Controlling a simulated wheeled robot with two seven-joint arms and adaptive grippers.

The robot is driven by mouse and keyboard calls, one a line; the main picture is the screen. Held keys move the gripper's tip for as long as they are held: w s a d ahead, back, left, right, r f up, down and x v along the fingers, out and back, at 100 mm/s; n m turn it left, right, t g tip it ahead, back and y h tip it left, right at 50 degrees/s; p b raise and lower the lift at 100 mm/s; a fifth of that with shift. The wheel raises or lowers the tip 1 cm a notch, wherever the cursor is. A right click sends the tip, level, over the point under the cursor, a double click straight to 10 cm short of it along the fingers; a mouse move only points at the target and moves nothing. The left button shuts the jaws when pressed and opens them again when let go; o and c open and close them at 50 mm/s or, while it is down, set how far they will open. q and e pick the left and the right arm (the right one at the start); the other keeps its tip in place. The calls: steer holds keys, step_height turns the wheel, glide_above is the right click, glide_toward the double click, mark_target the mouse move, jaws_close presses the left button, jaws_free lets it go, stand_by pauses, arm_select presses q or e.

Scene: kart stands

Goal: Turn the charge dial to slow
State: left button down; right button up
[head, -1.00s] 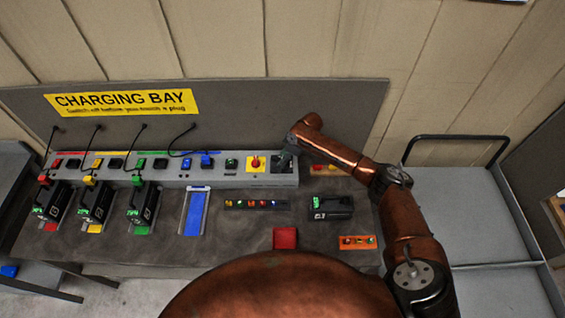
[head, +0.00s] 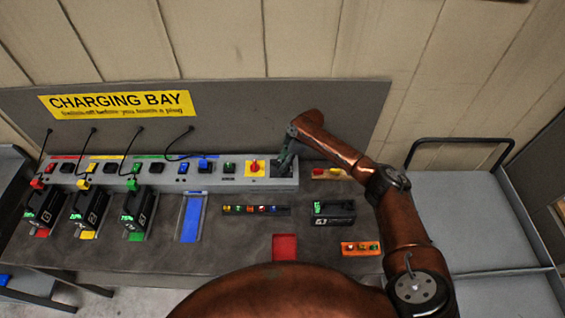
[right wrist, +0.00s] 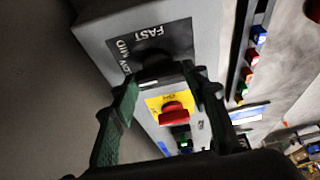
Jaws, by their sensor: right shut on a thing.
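The charge dial (right wrist: 158,68) is a dark knob on a black plate (right wrist: 125,45) at the right end of the grey panel. The right wrist view shows FAST and MID on the plate, with a third word partly legible. My right gripper (head: 281,172) reaches down onto this plate in the head view. In the right wrist view its green fingers (right wrist: 166,78) stand on either side of the knob, shut on it. I cannot tell which word the knob points to. My left gripper is not in view.
A red switch on a yellow plate (head: 254,168) sits just left of the dial. Several plugs and battery packs (head: 91,208) stand to the left. Another battery pack (head: 333,211) lies in front. A grey cart (head: 450,195) stands at right.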

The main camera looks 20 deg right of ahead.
steer(key=o, duration=1.2)
steer(key=shift+c, duration=0.2)
steer(key=shift+r, duration=0.1)
steer(key=v, duration=1.1)
steer(key=shift+d+r, duration=0.2)
steer(key=shift+r, duration=0.2)
